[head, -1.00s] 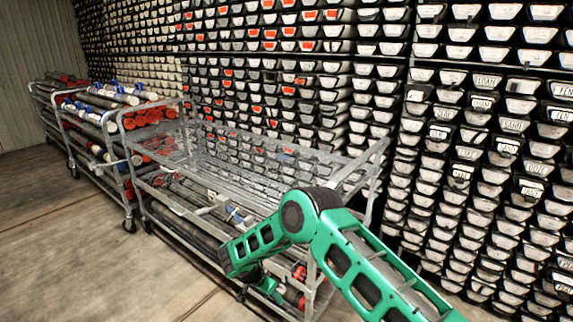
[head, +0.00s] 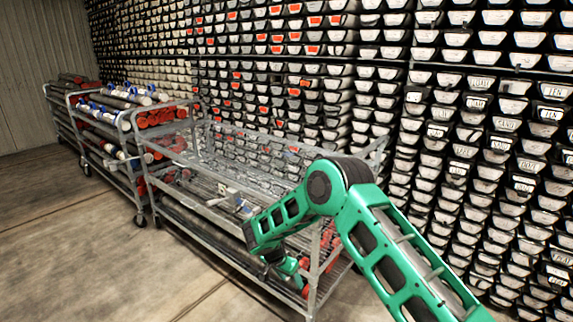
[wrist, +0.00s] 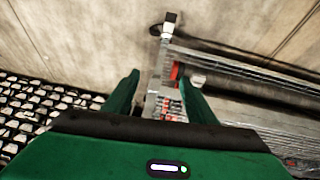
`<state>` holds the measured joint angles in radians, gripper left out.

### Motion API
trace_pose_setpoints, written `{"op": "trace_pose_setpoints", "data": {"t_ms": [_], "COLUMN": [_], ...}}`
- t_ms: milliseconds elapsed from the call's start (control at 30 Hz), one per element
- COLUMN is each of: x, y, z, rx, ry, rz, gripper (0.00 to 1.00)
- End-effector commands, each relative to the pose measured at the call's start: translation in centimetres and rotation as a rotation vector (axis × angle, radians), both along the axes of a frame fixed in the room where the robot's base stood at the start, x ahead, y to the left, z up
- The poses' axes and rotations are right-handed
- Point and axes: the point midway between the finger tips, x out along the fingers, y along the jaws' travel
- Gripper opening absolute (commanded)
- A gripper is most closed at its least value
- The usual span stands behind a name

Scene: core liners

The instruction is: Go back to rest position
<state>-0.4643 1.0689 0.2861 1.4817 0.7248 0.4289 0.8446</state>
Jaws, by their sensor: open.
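My green arm reaches forward from the lower right in the head view, bent at a dark round joint. My gripper (wrist: 155,95) shows in the wrist view with its two green fingers apart and nothing between them that I can see held. In the head view its end is low at the near end of the cart, partly hidden by the arm. The metal cart (head: 215,175) stands by the wall, with long grey core liners (head: 200,222) on its lower shelf.
More carts (head: 105,130) with grey and red-ended tubes stand in a row to the left. A tall wall of stacked trays (head: 480,150) runs behind and to the right. The concrete floor (head: 75,240) at front left is clear.

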Motion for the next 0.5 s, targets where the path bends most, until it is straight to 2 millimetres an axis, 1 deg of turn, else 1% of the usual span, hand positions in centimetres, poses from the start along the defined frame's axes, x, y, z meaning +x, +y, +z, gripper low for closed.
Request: {"op": "trace_pose_setpoints", "data": {"t_ms": [33, 67, 167, 267, 300, 367, 400, 467, 500], "x": [0.3, 0.5, 0.9, 0.9, 0.8, 0.4, 0.0, -0.6, -1.2], "y": [-0.9, -1.5, -4.1, -7.6, -9.1, -11.4, -13.0, -15.3, -16.9], "z": [1.4, 2.1, 5.1, 8.8, 10.4, 12.7, 14.2, 16.4, 17.8], "rx": [-0.001, -0.004, -0.01, -0.02, -0.024, -0.029, -0.031, -0.035, -0.037], "ry": [0.0, 0.003, 0.013, 0.028, 0.036, 0.048, 0.057, 0.07, 0.079], "rz": [0.002, 0.004, 0.01, 0.016, 0.019, 0.023, 0.024, 0.025, 0.025], "gripper": [0.52, 0.52, 0.52, 0.52, 0.52, 0.52, 0.52, 0.52, 0.52]}}
